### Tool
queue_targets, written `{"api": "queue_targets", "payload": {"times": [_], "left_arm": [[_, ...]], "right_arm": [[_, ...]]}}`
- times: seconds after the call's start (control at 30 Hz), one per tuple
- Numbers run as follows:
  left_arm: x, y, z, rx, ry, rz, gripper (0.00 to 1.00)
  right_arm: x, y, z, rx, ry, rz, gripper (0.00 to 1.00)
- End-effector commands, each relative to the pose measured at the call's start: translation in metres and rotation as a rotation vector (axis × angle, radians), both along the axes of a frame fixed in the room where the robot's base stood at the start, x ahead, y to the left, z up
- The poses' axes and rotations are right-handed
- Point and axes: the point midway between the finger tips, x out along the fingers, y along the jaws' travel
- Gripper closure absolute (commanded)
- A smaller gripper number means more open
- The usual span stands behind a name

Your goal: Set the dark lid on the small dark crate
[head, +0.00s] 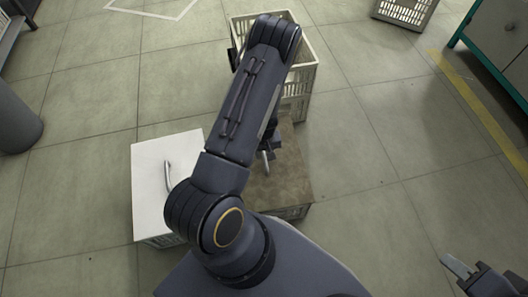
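A flat brown-dark panel, seemingly the dark lid (292,165), lies level at the middle of the head view. Slatted crate wall, seemingly the small dark crate (292,213), shows under its front edge. I cannot tell how exactly the lid sits on it. My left arm covers the panel's left part. My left gripper (267,157) points down over the panel; a short pale piece shows there, a finger or a handle. Whether it is open or shut is hidden. My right gripper (462,268) is at the bottom right, cut by the frame edge, over bare floor.
A white lid (150,165) with a curved metal handle covers a crate left of the brown panel. A large cream crate (307,55) stands open behind. Another crate (405,12) and a teal-framed cabinet (500,45) are at the upper right. Floor on the right is clear.

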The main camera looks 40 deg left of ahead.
Motion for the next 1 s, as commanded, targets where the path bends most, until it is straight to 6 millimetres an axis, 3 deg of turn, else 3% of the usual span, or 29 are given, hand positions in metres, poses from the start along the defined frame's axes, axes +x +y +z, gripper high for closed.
{"api": "queue_targets", "payload": {"times": [0.03,0.27,0.47,0.9,1.0], "left_arm": [[0.0,0.0,0.0,0.0,0.0,0.0,0.73],[0.0,0.0,0.0,0.0,0.0,0.0,1.0],[0.0,0.0,0.003,0.0,-0.001,0.0,1.0],[0.0,0.0,0.05,0.001,-0.001,0.0,1.0],[0.0,0.0,0.052,0.001,-0.001,0.0,1.0]], "right_arm": [[0.0,0.0,0.0,0.0,0.0,0.0,0.67],[0.0,0.0,0.0,0.0,0.0,0.0,0.67],[0.0,0.0,0.002,0.0,0.0,0.0,0.67],[0.0,0.0,0.041,0.0,0.0,0.0,0.67],[0.0,0.0,0.042,0.0,0.0,0.0,0.67]]}}
